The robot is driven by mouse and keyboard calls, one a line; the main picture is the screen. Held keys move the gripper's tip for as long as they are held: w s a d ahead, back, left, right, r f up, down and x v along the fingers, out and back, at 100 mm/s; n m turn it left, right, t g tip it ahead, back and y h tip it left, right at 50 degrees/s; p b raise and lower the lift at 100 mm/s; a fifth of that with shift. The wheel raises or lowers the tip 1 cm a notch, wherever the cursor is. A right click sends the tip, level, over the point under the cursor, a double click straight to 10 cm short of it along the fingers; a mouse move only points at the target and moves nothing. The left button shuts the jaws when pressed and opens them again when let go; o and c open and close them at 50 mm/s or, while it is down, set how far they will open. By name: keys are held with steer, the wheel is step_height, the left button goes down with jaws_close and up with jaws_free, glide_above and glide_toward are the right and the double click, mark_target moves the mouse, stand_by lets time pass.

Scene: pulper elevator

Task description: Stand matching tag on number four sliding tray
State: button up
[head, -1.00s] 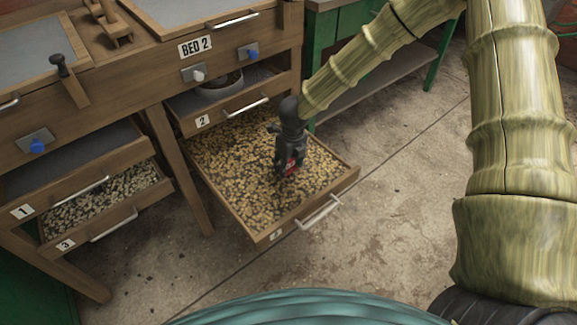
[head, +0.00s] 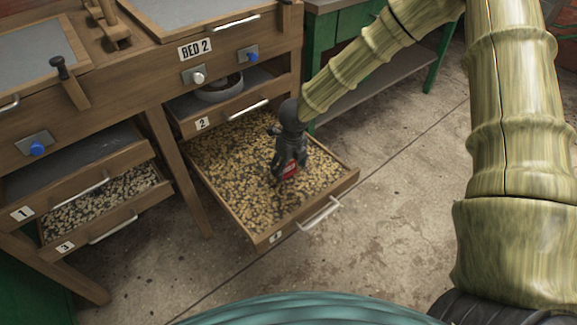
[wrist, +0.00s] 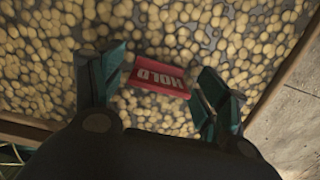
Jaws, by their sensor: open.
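The pulled-out lower-right tray (head: 328,187) is full of pale beans, and its front label (head: 276,237) is too small to read surely. A red tag (head: 290,171) marked HOLD is on the beans near the tray's right side. In the wrist view the tag (wrist: 158,77) shows a bright lettered face and a darker red face, like a small tent. My gripper (head: 289,176) is low over the beans, pointing down. In the wrist view my gripper (wrist: 160,85) is open, with one finger on each side of the tag and gaps visible between.
Above is tray 2 (head: 245,108), holding a round bowl (head: 219,89). At left are tray 1 (head: 75,200) and tray 3 (head: 120,215), under the wooden BED 2 bench (head: 140,70). A green table (head: 325,50) stands behind. Concrete floor (head: 390,225) is clear at right.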

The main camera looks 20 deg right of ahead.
mark_target(291, 176)
step_height(291, 176, up, 12)
steer(key=s+p, duration=0.1)
steer(key=p, duration=0.2)
steer(key=shift+s+d, duration=0.2)
steer(key=shift+d, duration=0.05)
stand_by(1.1)
